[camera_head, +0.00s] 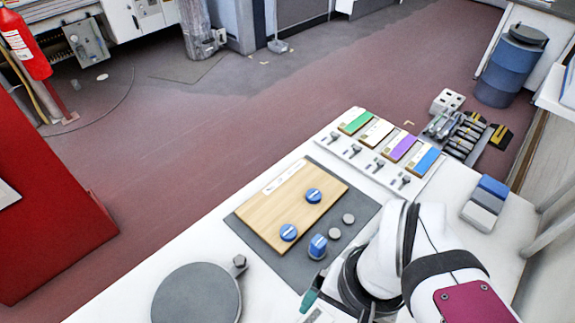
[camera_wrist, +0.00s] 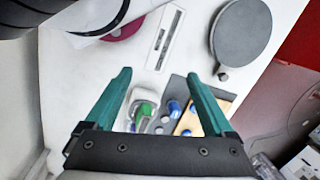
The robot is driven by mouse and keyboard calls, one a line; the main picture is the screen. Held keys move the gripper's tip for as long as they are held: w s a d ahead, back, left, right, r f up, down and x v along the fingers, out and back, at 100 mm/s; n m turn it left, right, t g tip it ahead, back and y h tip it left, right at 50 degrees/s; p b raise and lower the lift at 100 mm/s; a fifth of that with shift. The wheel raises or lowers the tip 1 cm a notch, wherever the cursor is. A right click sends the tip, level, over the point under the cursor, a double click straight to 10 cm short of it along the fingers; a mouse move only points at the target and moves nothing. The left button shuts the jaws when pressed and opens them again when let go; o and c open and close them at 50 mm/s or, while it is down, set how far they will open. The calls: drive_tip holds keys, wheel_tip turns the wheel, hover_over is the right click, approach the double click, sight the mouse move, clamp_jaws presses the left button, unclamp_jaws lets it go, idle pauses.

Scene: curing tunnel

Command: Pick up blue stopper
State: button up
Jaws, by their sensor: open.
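A blue stopper (camera_head: 318,247) with a pale mark stands on the dark grey mat (camera_head: 250,230), just off the near edge of a wooden board (camera_head: 270,200). Two more blue round pieces with white stripes, one (camera_head: 313,195) farther back and one (camera_head: 288,232) nearer, sit on the board. Blue pieces (camera_wrist: 174,107) also show beyond my fingers in the wrist view, partly small and unclear. My gripper (camera_wrist: 158,75) has two teal fingers spread wide with nothing held between them. In the head view only one teal fingertip shows, below the mat; my arm hides the rest.
Two grey discs (camera_head: 348,218) lie right of the stopper. A round dark plate (camera_head: 197,293) is at front left. A rack with coloured labels (camera_head: 385,150) stands behind. A green-topped item (camera_wrist: 145,110) shows between my fingers in the wrist view. White tabletop lies bare at left.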

drive_tip(key=w+r+m, duration=0.1)
drive_tip(key=w+m, duration=0.4)
drive_tip(key=w, duration=0.5)
drive_tip(key=m+h, duration=0.2)
drive_tip(key=m, duration=0.7)
hover_over(290, 232)
wheel_tip(290, 232, down, 5)
wheel_tip(290, 232, down, 16)
drive_tip(key=shift+r, duration=0.2)
clamp_jaws()
drive_tip(key=shift+r, duration=0.1)
wheel_tip(290, 232, up, 4)
drive_tip(key=shift+d+r, duration=0.1)
drive_tip(key=shift+r, duration=0.1)
drive_tip(key=s+d+r, duration=0.3)
drive_tip(key=d+r, duration=0.8)
drive_tip(key=shift+s+r, duration=0.25)
